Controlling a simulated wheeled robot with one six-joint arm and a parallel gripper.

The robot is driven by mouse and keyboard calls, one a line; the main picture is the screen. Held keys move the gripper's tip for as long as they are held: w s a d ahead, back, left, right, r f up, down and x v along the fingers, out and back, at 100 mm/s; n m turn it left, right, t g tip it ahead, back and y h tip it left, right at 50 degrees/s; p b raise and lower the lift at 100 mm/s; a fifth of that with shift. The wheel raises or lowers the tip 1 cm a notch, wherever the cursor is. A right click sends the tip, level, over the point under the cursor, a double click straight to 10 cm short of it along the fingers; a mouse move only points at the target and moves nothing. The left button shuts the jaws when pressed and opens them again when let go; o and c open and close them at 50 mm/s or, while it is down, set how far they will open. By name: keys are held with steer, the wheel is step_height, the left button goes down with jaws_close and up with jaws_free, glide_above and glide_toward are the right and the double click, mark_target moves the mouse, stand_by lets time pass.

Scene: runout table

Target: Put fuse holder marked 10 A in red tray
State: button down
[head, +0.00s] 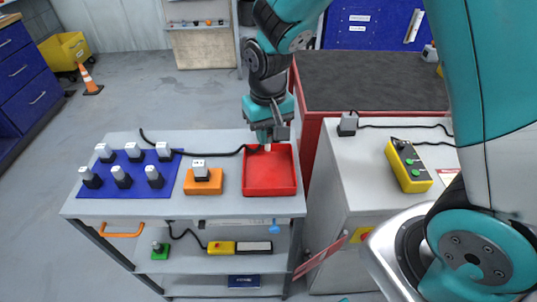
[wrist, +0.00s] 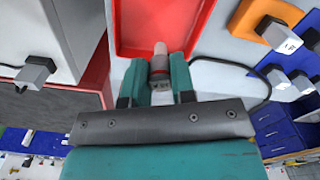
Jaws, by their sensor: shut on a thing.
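My gripper (head: 268,141) is shut on a small fuse holder (wrist: 160,64) with a pale tip and grey body; its marking is too small to read. In the head view the pale tip (head: 267,147) shows below the jaws, at the back edge of the red tray (head: 270,178). In the wrist view the tip overlaps the edge of the red tray (wrist: 135,30). The tray looks empty. Several other fuse holders with white labels stand on a blue mat (head: 133,166) at the left. Another stands on an orange block (head: 203,187); their markings are unreadable.
A black cable (head: 215,153) runs across the back of the grey table. A grey cabinet at the right carries a yellow button box (head: 408,165) and a grey plug (head: 347,123). A lower shelf below the table holds several small items.

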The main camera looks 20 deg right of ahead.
mark_target(269, 132)
step_height(269, 132, down, 8)
steer(key=shift+d+r+p, duration=0.1)
steer(key=shift+r+p, duration=0.05)
steer(key=shift+p, duration=0.15)
steer(key=c, duration=1)
jaws_free()
steer(key=shift+o, duration=0.2)
step_height(269, 132, up, 12)
steer(key=shift+f+b, duration=0.1)
steer(key=shift+b, duration=0.75)
steer(key=s+a+r+n+y, duration=0.2)
steer(key=s+r, duration=0.3)
steer(key=s, duration=0.5)
steer(key=s+a+r+n+y, duration=0.2)
steer(key=s+r+n, duration=0.3)
steer(key=s, duration=0.4)
steer(key=shift+s+a, duration=0.35)
steer(key=shift+a, duration=0.15)
